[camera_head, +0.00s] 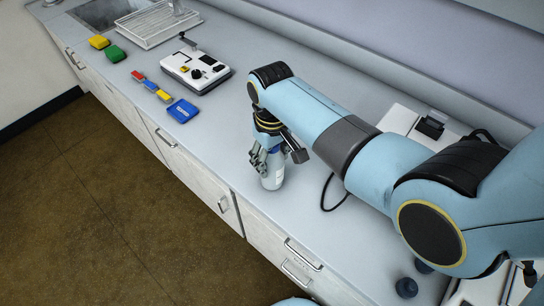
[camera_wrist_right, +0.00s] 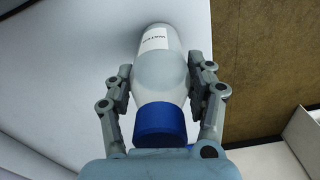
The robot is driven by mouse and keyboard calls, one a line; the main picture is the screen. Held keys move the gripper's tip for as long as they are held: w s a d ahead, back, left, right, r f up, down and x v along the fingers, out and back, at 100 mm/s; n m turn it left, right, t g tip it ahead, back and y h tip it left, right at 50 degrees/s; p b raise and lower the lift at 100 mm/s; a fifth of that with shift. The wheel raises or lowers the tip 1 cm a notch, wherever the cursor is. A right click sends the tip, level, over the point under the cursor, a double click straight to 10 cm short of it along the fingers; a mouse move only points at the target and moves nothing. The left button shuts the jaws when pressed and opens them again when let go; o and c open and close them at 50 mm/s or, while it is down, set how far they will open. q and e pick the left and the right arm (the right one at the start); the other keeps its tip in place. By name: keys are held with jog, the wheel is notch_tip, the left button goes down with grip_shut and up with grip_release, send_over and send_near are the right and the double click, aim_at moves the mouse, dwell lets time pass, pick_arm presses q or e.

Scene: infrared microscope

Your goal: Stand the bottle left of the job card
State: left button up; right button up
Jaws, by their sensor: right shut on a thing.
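The bottle (camera_head: 272,180) is pale with a white label and stands about upright at the counter's middle. In the right wrist view the bottle (camera_wrist_right: 160,70) shows its blue cap (camera_wrist_right: 160,124) towards me. My right gripper (camera_head: 267,160) is shut around the bottle's body, with a finger on each side. I cannot tell whether the bottle's base touches the counter. A flat blue piece with a pale strip (camera_head: 183,110), perhaps the job card, lies near the counter's front edge, left of and beyond the bottle. My left gripper is not in view.
Small red, blue and yellow pieces (camera_head: 151,86) lie in a row left of the blue piece. A white device with knobs (camera_head: 195,70) stands behind it.

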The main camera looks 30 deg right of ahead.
jog(key=o, duration=1.4)
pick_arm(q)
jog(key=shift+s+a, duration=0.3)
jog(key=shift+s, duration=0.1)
pick_arm(e)
jog(key=shift+r, duration=0.15)
notch_tip(320, 180, up, 12)
jog(key=shift+f+p, duration=0.1)
jog(key=shift+p, duration=0.35)
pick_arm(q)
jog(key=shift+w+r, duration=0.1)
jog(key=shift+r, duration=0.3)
